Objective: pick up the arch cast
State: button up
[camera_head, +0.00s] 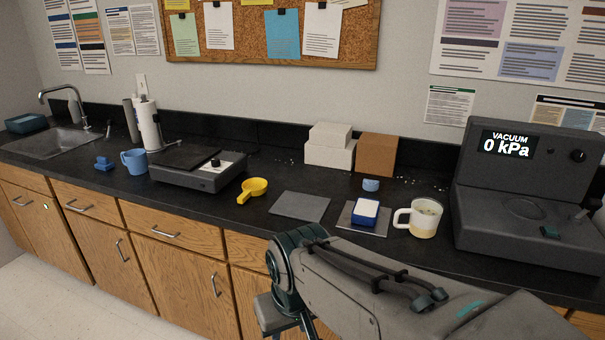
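I cannot tell for sure which thing is the arch cast. A small block with a white top and blue lower part (365,212) sits on a grey square pad (349,224) in the right half of the counter. A small light blue round piece (371,185) stands just behind it. A small dark blue piece (103,163) lies far left, near the sink. My arm crosses the bottom of the view in front of the counter; its fingers do not show, and no thing is seen held.
The black counter (225,211) carries a blue mug (134,161), a grey device (197,172), a yellow scoop (252,189), an empty grey pad (300,206), a cream mug (421,217) and a large vacuum machine (530,200). Boxes (376,155) stand at the wall.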

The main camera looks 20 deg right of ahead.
aim_at(369, 185)
jog(key=z, duration=0.05)
jog(key=i, duration=0.65)
jog(key=z, duration=0.9)
jog(key=i, duration=0.5)
jog(key=z, duration=0.55)
